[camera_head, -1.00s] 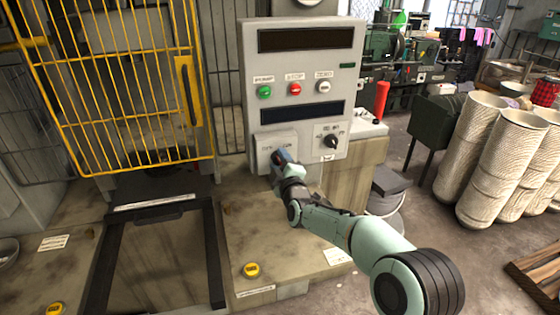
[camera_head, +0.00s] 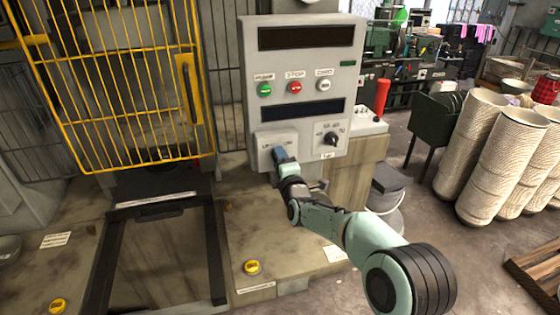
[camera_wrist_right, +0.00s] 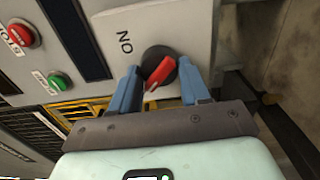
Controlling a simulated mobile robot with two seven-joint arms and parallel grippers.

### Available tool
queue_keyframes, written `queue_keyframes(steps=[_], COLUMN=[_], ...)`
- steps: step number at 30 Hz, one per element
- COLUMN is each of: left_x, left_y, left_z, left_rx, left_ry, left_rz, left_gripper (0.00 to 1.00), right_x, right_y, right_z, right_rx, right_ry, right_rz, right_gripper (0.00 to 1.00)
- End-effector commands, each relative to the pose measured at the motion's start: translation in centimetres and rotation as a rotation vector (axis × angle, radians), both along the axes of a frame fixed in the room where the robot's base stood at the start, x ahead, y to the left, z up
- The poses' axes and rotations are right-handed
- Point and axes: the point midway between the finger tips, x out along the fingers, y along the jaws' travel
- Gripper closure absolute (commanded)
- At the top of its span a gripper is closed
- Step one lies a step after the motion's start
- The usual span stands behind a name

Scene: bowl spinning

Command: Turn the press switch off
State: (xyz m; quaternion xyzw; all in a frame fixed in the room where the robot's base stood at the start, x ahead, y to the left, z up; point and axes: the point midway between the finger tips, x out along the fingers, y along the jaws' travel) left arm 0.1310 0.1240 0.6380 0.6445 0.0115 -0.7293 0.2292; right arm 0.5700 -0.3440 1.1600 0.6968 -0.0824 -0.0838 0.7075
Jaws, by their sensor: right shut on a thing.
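The press switch is a round black knob with a red pointer (camera_wrist_right: 160,72) on a pale plate (camera_wrist_right: 108,22) marked ON in the right wrist view. The red pointer lies at a slant, not lined up with the fingers. In the head view the plate (camera_head: 263,158) sits at the lower left of the grey control panel (camera_head: 252,55), and my gripper hides the knob. My right gripper (camera_head: 281,155) is up against the plate. Its two blue fingers (camera_wrist_right: 160,85) are shut on the knob, one on each side. My left gripper is not in view.
Green (camera_head: 264,90), red (camera_head: 295,88) and white (camera_head: 324,86) buttons are above the switch. A black rotary selector (camera_head: 331,139) is right of it. A yellow cage door (camera_head: 112,85) stands left. A yellow button (camera_head: 251,267) is on the ledge below.

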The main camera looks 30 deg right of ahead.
Motion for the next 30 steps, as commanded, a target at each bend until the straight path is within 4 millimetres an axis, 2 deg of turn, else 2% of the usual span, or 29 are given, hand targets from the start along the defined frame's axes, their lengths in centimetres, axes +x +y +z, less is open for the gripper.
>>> queue_keyframes(steps=[8, 9, 10, 18, 22, 26, 30], left_x=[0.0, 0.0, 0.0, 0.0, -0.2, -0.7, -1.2], left_y=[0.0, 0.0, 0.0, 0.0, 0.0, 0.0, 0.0], left_z=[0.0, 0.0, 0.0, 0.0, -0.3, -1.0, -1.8], left_rx=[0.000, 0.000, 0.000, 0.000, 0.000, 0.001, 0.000], left_ry=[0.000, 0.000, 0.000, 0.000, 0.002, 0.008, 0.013], left_rz=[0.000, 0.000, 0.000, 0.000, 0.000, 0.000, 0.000], left_gripper=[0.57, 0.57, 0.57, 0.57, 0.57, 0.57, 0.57], right_x=[0.0, 0.0, 0.0, 0.0, -0.6, -2.5, -5.5], right_y=[0.0, 0.0, 0.0, 0.0, 0.1, 0.6, 1.3], right_z=[0.0, 0.0, 0.0, 0.0, 0.0, -0.1, -0.1], right_rx=[-0.003, -0.003, -0.002, 0.000, 0.001, 0.002, 0.005], right_ry=[0.000, 0.000, -0.001, 0.000, -0.001, -0.003, -0.002], right_rz=[0.000, 0.000, 0.000, 0.000, 0.000, 0.001, 0.001], right_gripper=[0.85, 0.41, 0.31, 0.30, 0.30, 0.30, 0.30])
